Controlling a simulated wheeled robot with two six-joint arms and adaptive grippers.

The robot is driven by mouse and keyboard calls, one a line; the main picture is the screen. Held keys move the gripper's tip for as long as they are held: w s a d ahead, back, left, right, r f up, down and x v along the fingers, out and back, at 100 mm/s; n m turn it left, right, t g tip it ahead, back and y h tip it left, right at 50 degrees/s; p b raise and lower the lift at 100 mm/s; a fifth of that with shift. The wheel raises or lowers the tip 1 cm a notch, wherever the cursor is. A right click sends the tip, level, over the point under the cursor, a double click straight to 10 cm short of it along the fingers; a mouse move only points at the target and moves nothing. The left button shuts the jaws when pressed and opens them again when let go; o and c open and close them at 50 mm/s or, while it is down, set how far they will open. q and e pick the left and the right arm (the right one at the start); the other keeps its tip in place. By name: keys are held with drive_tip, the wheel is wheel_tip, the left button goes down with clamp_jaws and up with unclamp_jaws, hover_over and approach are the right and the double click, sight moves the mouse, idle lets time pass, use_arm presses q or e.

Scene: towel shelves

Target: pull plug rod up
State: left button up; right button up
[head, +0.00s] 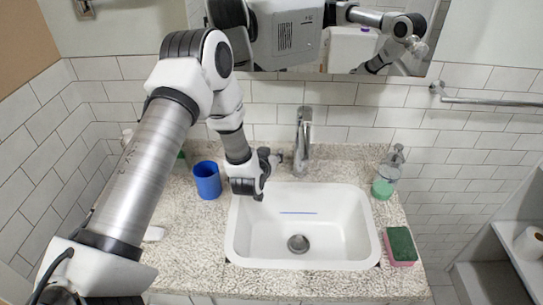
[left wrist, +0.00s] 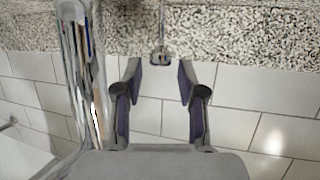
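The plug rod (left wrist: 160,57) is a small metal rod with a knob, standing at the back of the counter beside the faucet; it shows between my fingertips in the left wrist view. In the head view I cannot clearly tell it from my gripper. My left gripper (head: 268,160) is just left of the chrome faucet (head: 303,140), which also shows in the left wrist view (left wrist: 84,75). In that view the left gripper (left wrist: 158,72) is open, with a finger on either side of the rod's knob; no contact is visible. My right gripper is not directly in view.
The white sink (head: 345,230) has a round drain plug (head: 298,243). A blue cup (head: 207,180) stands left of the sink. A soap bottle (head: 384,182) and a green and pink sponge (head: 400,246) are at the right. The tiled wall (head: 275,113) is close behind.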

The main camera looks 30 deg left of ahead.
use_arm(q)
drive_tip(key=v, duration=1.2)
